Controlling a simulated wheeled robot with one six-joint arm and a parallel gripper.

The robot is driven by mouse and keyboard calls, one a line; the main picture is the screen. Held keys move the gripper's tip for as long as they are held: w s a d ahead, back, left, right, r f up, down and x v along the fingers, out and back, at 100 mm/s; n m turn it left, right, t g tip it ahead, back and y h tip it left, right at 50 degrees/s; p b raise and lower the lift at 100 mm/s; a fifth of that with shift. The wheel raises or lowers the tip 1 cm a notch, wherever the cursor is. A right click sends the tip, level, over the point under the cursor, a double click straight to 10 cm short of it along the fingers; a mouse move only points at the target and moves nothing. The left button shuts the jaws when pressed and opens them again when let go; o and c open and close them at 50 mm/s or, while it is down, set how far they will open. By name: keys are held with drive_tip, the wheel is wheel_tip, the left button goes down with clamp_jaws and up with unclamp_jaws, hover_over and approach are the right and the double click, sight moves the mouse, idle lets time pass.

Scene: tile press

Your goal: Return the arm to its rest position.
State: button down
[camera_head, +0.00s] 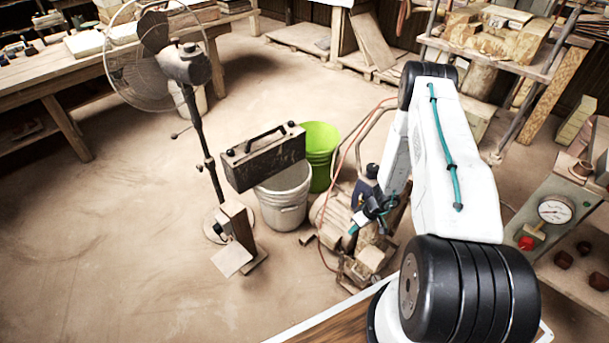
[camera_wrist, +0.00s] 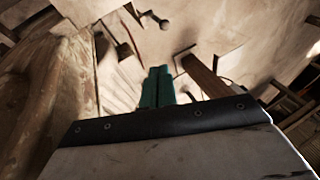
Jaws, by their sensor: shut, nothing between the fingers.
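My white arm rises from its black base joint at the lower right of the head view and bends over at the top. My gripper (camera_head: 354,229) hangs down left of the arm, in front of the floor clutter in the picture. In the wrist view its teal fingers (camera_wrist: 158,87) are together with nothing between them. They point out over the dusty floor. I cannot tell how near the fingers are to the things below.
A press with a gauge (camera_head: 555,209) and red button (camera_head: 526,243) stands right of my arm. Left of the gripper are a white bucket (camera_head: 284,205) under a dark toolbox (camera_head: 264,158), a green bucket (camera_head: 319,150) and a standing fan (camera_head: 185,66).

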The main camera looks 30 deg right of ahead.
drive_tip(key=s+a+r+m+g+y, duration=0.15)
drive_tip(key=a+r, duration=0.25)
drive_tip(key=r, duration=0.9)
drive_tip(key=s+a+r+m+g, duration=0.2)
drive_tip(key=a+r, duration=0.2)
drive_tip(key=r, duration=0.9)
drive_tip(key=s+a+r+m+g, duration=0.2)
drive_tip(key=a+r, duration=0.3)
drive_tip(key=r, duration=0.8)
drive_tip(key=s+a+r+n+t+h, duration=0.1)
drive_tip(key=s+a+r+t+h, duration=0.1)
drive_tip(key=s+r, duration=0.7)
drive_tip(key=s+a+r+n+t+h, duration=0.2)
drive_tip(key=s+r, duration=0.7)
drive_tip(key=r, duration=0.7)
drive_tip(key=a+t+h, duration=0.1)
drive_tip(key=a+h, duration=0.1)
drive_tip(key=a, duration=0.1)
drive_tip(key=shift+s+a+r, duration=0.2)
drive_tip(key=shift+s+a, duration=0.15)
